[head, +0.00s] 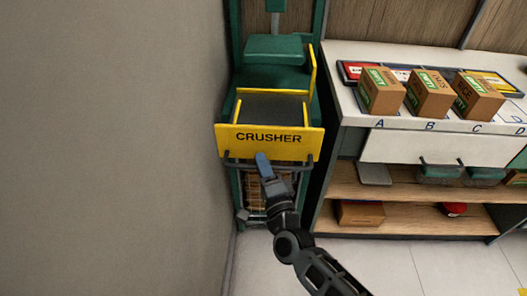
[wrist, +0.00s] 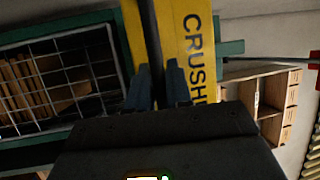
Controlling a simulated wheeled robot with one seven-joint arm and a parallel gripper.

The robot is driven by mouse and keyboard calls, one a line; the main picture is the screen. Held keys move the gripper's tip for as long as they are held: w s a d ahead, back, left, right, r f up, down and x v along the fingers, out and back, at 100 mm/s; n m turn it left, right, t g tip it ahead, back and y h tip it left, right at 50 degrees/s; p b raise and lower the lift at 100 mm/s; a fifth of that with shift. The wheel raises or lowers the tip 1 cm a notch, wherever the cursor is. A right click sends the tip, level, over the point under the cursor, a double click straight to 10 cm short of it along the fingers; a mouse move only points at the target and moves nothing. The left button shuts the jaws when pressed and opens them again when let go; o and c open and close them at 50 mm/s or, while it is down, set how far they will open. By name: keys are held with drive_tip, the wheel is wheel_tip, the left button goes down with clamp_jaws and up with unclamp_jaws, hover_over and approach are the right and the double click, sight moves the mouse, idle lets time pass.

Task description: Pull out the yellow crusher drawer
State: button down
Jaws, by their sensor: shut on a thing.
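The yellow crusher drawer (head: 269,146) juts out of the green machine (head: 275,52) in the head view, with "CRUSHER" on its front and a dark inside. Its dark bar handle (head: 240,163) runs along the lower front. My gripper (head: 263,160) is at the handle, below the lettering. In the wrist view, the drawer's yellow front (wrist: 195,40) is close ahead, and the dark handle bar (wrist: 149,35) runs down between the fingers of my gripper (wrist: 162,80). The fingers are shut on the handle. The bar's part between the fingertips is partly hidden.
A grey wall (head: 120,140) stands close on the left. A white counter (head: 345,75) with several cardboard boxes (head: 382,92) and wooden shelves (head: 400,189) is on the right. A wire crate (wrist: 60,80) sits below the drawer. The floor (head: 400,265) in front is clear.

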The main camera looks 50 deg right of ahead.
drive_tip(key=shift+s+a, duration=0.3)
drive_tip(key=shift+a, duration=0.05)
drive_tip(key=c, duration=1.1)
unclamp_jaws()
drive_tip(key=shift+b+v, duration=0.85)
drive_tip(key=shift+v, duration=3.05)
drive_tip(key=s+a+r+n+g+y, duration=0.1)
drive_tip(key=s+a+r+n+y, duration=0.2)
drive_tip(key=s+n, duration=0.4)
drive_tip(key=s+a+r+n+y, duration=0.3)
drive_tip(key=s+r+n, duration=0.1)
drive_tip(key=s+n, duration=0.4)
drive_tip(key=s+a+r+n+g+y, duration=0.1)
drive_tip(key=s+a+r+n+y, duration=0.2)
drive_tip(key=s+n, duration=0.5)
drive_tip(key=shift+s+a+r+g+y, duration=0.15)
drive_tip(key=shift+s+a+r, duration=0.1)
drive_tip(key=shift+s, duration=0.25)
drive_tip(key=shift+s+a+r+g+y, duration=0.15)
drive_tip(key=shift+s+a, duration=0.15)
drive_tip(key=shift+s, duration=0.2)
